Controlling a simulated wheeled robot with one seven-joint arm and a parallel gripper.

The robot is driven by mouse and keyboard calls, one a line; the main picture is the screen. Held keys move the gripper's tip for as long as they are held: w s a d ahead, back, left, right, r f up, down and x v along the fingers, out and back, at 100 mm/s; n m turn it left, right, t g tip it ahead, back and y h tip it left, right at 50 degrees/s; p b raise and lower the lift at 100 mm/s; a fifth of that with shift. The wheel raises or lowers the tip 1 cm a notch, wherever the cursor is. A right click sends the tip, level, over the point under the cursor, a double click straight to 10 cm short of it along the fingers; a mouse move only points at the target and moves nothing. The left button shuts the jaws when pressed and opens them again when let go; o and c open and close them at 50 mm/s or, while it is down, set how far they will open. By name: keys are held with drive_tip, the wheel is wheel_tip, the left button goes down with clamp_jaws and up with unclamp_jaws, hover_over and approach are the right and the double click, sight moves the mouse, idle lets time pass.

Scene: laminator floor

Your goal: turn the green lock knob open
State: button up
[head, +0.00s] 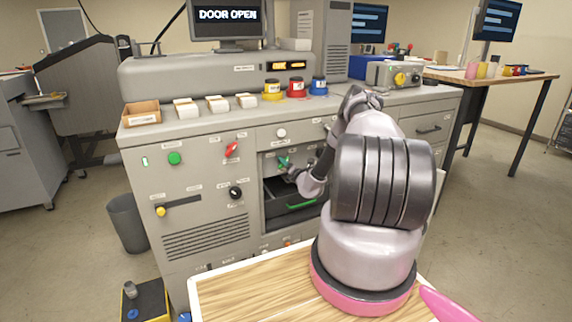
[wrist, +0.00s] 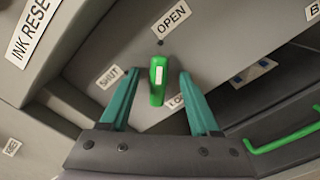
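The green lock knob (wrist: 157,85) shows in the wrist view as an upright bar with a white mark near its top. The OPEN label (wrist: 170,21) is above it, the SHUT label (wrist: 108,77) to its left, and a partly hidden label starting "LO" (wrist: 176,101) to its lower right. My gripper (wrist: 159,76) has its two teal fingers spread, one on each side of the knob, with visible gaps. In the head view my gripper (head: 285,164) is at the machine's front, and I cannot make out the knob apart from the fingers.
A green handle (head: 301,205) is on the dark drawer below my gripper; it also shows in the wrist view (wrist: 285,140). A red switch (head: 232,149), a green button (head: 174,158) and a black knob (head: 235,193) are left. The screen (head: 227,16) reads DOOR OPEN.

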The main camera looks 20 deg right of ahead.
drive_tip(key=shift+r, duration=0.1)
drive_tip(key=s, duration=1)
drive_tip(key=shift+s+d, duration=0.2)
drive_tip(key=shift+s, duration=0.2)
